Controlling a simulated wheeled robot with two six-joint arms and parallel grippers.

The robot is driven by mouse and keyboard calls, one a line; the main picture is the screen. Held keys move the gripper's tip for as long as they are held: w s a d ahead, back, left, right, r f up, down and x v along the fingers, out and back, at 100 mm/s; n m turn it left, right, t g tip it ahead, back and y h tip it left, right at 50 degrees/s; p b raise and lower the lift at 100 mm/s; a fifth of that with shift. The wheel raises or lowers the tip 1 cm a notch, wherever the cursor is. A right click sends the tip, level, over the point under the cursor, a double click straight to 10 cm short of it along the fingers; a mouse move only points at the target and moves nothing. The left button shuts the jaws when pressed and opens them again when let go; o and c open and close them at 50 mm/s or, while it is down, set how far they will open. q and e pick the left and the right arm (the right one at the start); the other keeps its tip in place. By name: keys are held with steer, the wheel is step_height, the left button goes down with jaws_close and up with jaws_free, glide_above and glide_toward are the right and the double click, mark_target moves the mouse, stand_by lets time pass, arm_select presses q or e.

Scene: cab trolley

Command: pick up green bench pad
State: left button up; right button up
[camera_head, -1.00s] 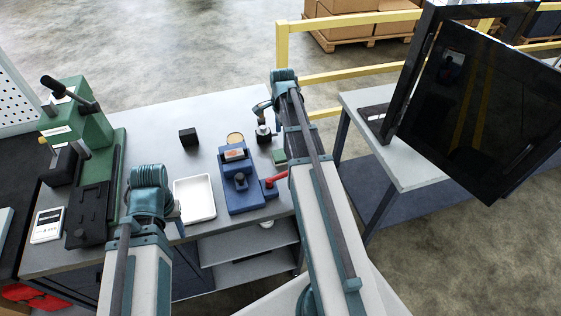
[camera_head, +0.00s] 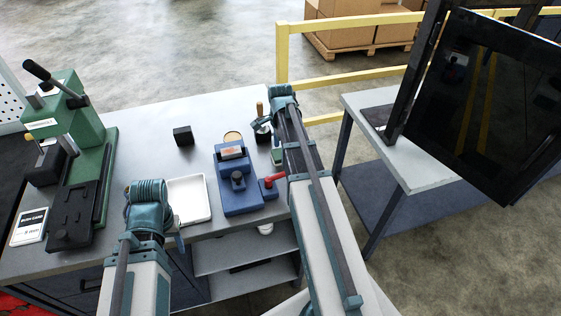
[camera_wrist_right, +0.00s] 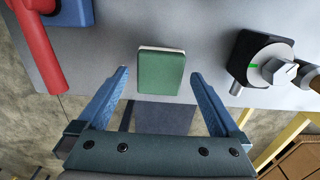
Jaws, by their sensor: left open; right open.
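The green bench pad (camera_head: 277,157) lies on the grey bench, largely hidden by my right arm in the head view. In the right wrist view the pad (camera_wrist_right: 161,73) is a green block with a pale far edge. My right gripper (camera_wrist_right: 160,82) is open, with one blue finger to each side of the pad in the picture; nothing is held, and contact cannot be seen.
A blue fixture (camera_head: 238,190) with a red handle (camera_wrist_right: 38,48) is left of the pad. A black dial device (camera_wrist_right: 262,62) is right of it in the wrist view. The white tray (camera_head: 190,202), black cube (camera_head: 183,136) and green press (camera_head: 85,150) stand further left.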

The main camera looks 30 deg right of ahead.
mark_target(280, 153)
steer(key=shift+f+b, duration=0.45)
steer(key=shift+f, duration=0.5)
arm_select(q)
steer(key=shift+f, duration=0.85)
arm_select(e)
steer(key=shift+r, duration=0.1)
steer(key=shift+c, duration=0.3)
steer(key=c, duration=1.3)
arm_select(q)
steer(key=shift+r, duration=0.15)
arm_select(e)
steer(key=shift+o, duration=0.2)
steer(key=shift+r, duration=0.15)
arm_select(q)
step_height(280, 153, up, 10)
steer(key=p, duration=1)
arm_select(e)
step_height(280, 153, up, 10)
